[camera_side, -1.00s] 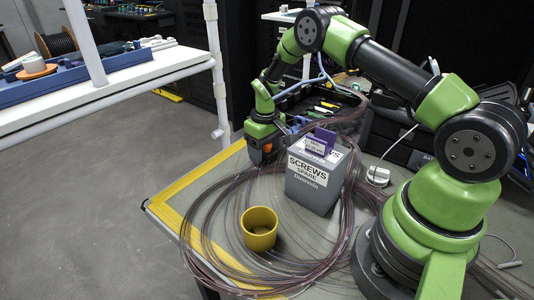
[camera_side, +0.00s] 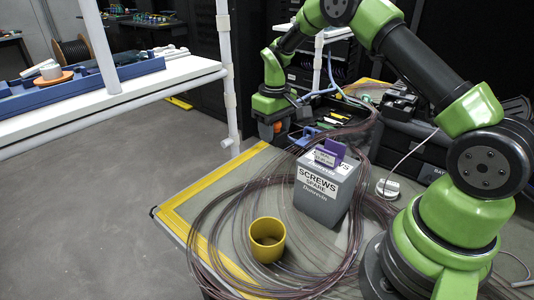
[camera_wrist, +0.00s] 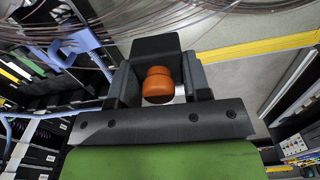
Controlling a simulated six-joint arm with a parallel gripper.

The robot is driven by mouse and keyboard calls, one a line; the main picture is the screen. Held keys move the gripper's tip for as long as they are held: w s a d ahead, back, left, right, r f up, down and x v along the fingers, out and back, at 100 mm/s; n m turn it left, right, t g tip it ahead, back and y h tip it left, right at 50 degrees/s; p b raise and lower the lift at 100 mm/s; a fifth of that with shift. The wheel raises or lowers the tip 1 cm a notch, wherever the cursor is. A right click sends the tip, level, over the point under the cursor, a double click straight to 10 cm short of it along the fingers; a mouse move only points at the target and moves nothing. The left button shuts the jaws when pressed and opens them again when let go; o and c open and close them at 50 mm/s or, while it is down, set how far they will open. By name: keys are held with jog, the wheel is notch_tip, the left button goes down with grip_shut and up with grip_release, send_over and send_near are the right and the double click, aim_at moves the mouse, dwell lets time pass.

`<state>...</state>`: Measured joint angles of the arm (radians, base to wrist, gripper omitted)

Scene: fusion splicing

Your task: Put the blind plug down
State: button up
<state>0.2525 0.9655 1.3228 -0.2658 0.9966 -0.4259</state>
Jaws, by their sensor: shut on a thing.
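The blind plug, an orange rounded piece (camera_wrist: 158,85), sits between the jaws of my gripper (camera_wrist: 160,92) in the wrist view. In the side view a bit of orange (camera_side: 277,127) shows at the end of my gripper (camera_side: 272,130). My gripper is shut on the plug and holds it in the air above the far left part of the table, behind and left of the grey screws box. The lower part of the plug is hidden by the jaws.
A grey box labelled SCREWS SPARE (camera_side: 325,198) stands on the table with a purple piece (camera_side: 329,152) on top. A yellow cup (camera_side: 267,240) stands in front. Loops of thin brown cable (camera_side: 222,222) spread around both. Yellow tape (camera_side: 181,216) marks the table's left edge.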

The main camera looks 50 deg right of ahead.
jog(key=w+a+r, duration=0.1)
jog(key=w+a, duration=0.1)
jog(key=a, duration=0.6)
jog(key=n, duration=0.1)
send_over(217, 203)
notch_tip(217, 203, down, 9)
jog(key=shift+s+r, duration=0.1)
jog(key=shift+f, duration=0.45)
jog(key=o, duration=0.9)
jog(key=shift+f, duration=0.1)
jog(key=shift+o, duration=0.2)
notch_tip(217, 203, up, 12)
jog(key=shift+r, duration=0.2)
